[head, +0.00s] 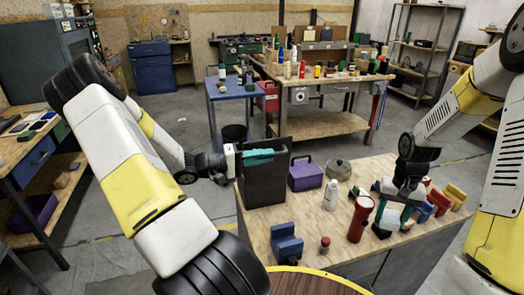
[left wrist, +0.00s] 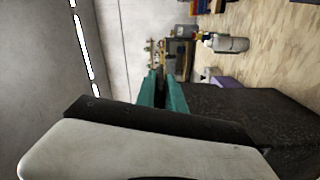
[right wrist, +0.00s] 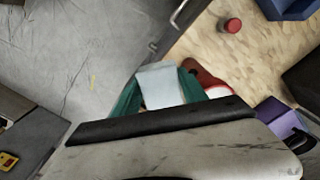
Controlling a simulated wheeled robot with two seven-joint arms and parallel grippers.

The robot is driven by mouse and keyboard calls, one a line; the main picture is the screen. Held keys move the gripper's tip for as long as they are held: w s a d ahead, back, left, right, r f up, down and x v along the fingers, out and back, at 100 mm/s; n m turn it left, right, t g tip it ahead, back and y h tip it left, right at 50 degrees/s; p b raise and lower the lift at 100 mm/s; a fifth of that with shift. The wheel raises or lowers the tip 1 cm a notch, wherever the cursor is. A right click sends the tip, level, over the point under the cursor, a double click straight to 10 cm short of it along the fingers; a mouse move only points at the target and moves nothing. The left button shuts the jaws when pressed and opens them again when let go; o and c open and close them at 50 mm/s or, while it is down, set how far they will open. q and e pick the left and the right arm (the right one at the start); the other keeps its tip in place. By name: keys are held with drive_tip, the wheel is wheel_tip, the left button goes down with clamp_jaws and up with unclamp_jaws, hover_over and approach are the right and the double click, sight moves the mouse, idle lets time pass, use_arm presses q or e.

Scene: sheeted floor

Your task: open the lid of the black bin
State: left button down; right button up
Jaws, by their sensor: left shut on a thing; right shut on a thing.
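The black bin (head: 264,188) stands at the left end of the wooden worktop, and its dark side shows in the left wrist view (left wrist: 235,118). My left gripper (head: 258,156) is at the bin's upper part with its teal fingers closed on a dark edge. I cannot tell whether this edge is the lid or the rim, or how far the lid is raised. My right gripper (head: 394,214) is low over the right part of the worktop. In the right wrist view its fingers are shut on a pale block (right wrist: 160,86).
On the worktop (head: 310,232) are a purple box (head: 305,175), a white bottle (head: 331,195), a red flashlight (head: 360,218), a blue object (head: 286,243) and a small red-capped jar (head: 324,246). Several coloured items crowd around my right gripper. Open floor lies left of the bin.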

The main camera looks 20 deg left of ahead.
use_arm(q)
drive_tip(key=shift+s+d+f, duration=0.25)
drive_tip(key=shift+s+d, duration=0.1)
drive_tip(key=shift+s, duration=0.15)
drive_tip(key=c, duration=1.5)
unclamp_jaws()
drive_tip(key=shift+o, duration=0.2)
drive_tip(key=v, duration=1.2)
